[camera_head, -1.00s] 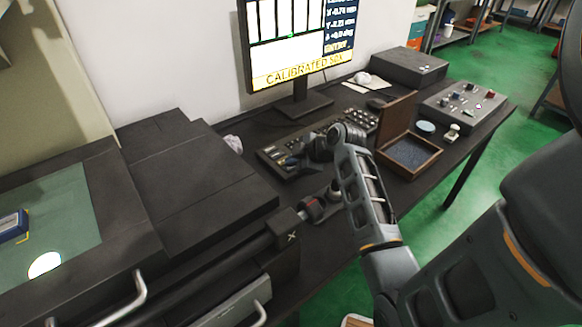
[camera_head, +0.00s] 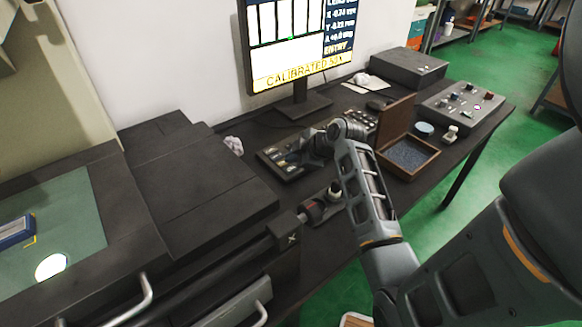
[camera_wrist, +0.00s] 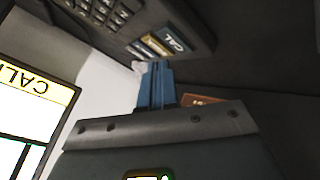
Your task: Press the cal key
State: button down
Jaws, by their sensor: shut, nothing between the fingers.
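The cal key (camera_wrist: 174,40) is a blue-grey key with white "CAL" lettering on the dark key panel (camera_wrist: 200,22), near the panel's end in the wrist view. An orange-brown key and another pale key sit beside it. In the head view the panel (camera_head: 268,153) lies on the desk before the monitor, partly hidden by my arm. My gripper (camera_wrist: 157,68) is shut and empty. Its blue fingertips appear just below the key row in the wrist view; I cannot tell their exact height or any contact. The monitor (camera_head: 298,40) reads "CALIBRATED" with a 50-like figure.
Crumpled white material (camera_head: 234,145) lies left of the panel. The monitor stand (camera_head: 300,104) is behind.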

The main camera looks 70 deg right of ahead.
aim_at(293, 171)
jog(key=shift+r+p, duration=1.55)
jog(key=shift+r, duration=0.7)
jog(key=shift+f, duration=0.1)
